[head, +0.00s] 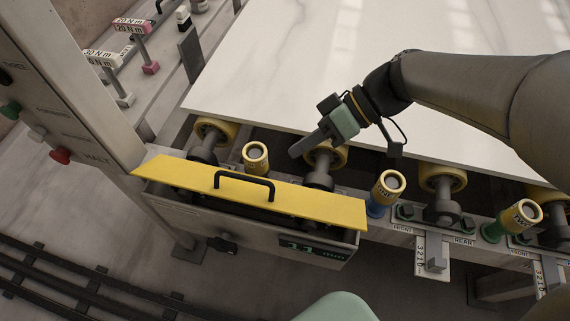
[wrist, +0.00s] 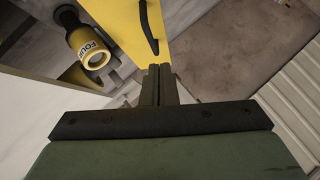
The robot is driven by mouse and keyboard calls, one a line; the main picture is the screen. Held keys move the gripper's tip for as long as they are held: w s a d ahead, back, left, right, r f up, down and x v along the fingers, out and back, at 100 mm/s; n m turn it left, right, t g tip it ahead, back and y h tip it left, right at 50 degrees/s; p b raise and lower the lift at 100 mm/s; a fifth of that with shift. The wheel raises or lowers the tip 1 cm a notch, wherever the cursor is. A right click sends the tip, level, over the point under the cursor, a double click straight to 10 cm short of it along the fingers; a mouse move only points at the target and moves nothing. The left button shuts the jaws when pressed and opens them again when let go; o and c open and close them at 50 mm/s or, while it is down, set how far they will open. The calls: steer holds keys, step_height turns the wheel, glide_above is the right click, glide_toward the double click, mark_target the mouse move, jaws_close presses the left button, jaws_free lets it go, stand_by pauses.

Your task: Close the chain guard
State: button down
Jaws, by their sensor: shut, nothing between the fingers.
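The chain guard (head: 310,203) is a long yellow panel with a black bar handle (head: 244,181) on top. It lies over a grey housing in the head view, slightly raised at an angle, with a dark gap showing beneath its front edge. In the wrist view the yellow guard (wrist: 115,25) is at the top, with its black handle (wrist: 149,28) beyond the fingertips.
A white stone slab (head: 300,60) lies on the frame behind. Yellow-capped cylinders (head: 387,187) and rollers (head: 441,181) line the front rail. A control post with green and red buttons (head: 60,156) stands at left. Rails (head: 60,275) run along the floor.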

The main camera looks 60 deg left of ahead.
steer(key=s+a, duration=0.1)
glide_toward(235, 199)
steer(key=shift+n, duration=0.4)
steer(key=s+a, duration=0.2)
steer(key=a, duration=0.1)
steer(key=shift+s+f+p, duration=0.3)
steer(key=shift+s+p, duration=0.1)
steer(key=shift+s+d+f, duration=0.2)
steer(key=shift+d+f, duration=0.05)
steer(key=shift+f, duration=0.25)
steer(key=shift+s+d+f, duration=0.2)
steer(key=shift+d+f, duration=0.05)
steer(key=shift+f, duration=0.25)
steer(key=shift+s+d+f, duration=0.2)
steer(key=shift+s+f, duration=0.05)
steer(key=shift+f, duration=0.25)
